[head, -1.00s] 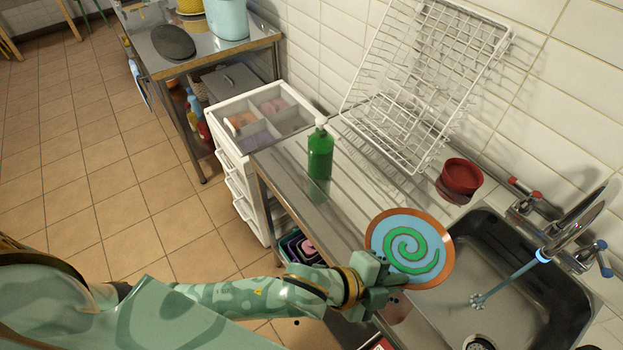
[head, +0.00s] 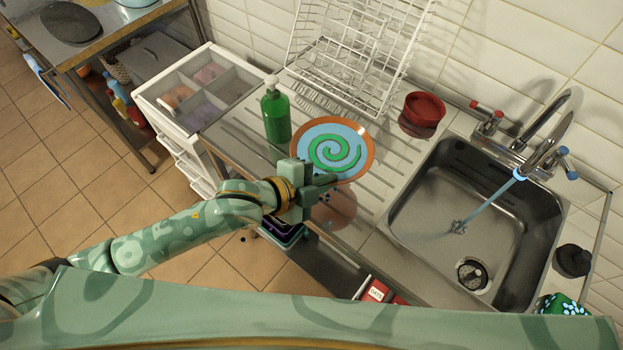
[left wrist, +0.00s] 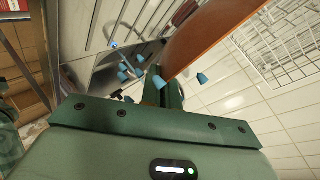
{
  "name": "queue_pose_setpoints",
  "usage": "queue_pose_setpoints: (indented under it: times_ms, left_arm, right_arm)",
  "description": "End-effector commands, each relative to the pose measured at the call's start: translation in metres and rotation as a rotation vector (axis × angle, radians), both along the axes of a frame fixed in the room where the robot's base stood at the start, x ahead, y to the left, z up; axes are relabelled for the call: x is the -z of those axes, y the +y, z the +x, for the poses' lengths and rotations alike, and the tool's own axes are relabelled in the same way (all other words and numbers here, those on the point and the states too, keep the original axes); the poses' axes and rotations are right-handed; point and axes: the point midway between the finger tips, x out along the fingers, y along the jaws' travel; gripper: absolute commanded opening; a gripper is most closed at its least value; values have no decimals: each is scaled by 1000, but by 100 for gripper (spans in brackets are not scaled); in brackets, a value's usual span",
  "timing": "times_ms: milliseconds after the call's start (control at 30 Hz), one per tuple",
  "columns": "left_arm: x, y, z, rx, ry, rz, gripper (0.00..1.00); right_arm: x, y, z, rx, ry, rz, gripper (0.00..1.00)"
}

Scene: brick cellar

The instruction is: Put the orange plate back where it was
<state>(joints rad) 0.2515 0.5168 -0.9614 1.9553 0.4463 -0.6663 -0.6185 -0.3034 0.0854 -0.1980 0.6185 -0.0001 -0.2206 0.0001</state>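The orange plate (head: 368,152) has an orange rim, a light blue middle and a green spiral. In the head view my left gripper (head: 318,184) is shut on its near edge and holds it above the ribbed draining board, beside the green soap bottle. A reflection shows on the metal below it, so it seems raised off the board. In the left wrist view the plate (left wrist: 215,32) shows its orange-brown underside, rising from between the fingers (left wrist: 165,85). The white wire dish rack (head: 360,60) stands behind, against the tiled wall. My right gripper is not in view.
The green soap bottle (head: 276,115) stands close left of the plate. A red bowl (head: 424,108) stands right of the rack. The sink (head: 400,205), with its running tap (head: 545,150), lies to the right. A white drawer unit (head: 190,75) is at the left.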

Motion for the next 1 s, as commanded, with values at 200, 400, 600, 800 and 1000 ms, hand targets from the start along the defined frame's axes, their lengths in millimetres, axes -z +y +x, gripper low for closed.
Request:
queue_pose_setpoints:
  times_ms: [200, 400, 600, 800, 1000]
  left_arm:
    - [33, 17, 30, -2, -1, 1, 0]
    - [53, 26, 45, 0, -2, -1, 0]
    - [63, 30, 53, 0, -3, 0, 0]
    - [88, 31, 55, -1, 1, -2, 0]
    - [95, 31, 55, 1, -3, -2, 0]
  right_arm:
    - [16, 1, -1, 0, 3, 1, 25]
    - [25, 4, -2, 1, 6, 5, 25]
    - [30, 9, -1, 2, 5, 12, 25]
    - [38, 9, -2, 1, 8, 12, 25]
    - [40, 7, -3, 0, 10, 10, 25]
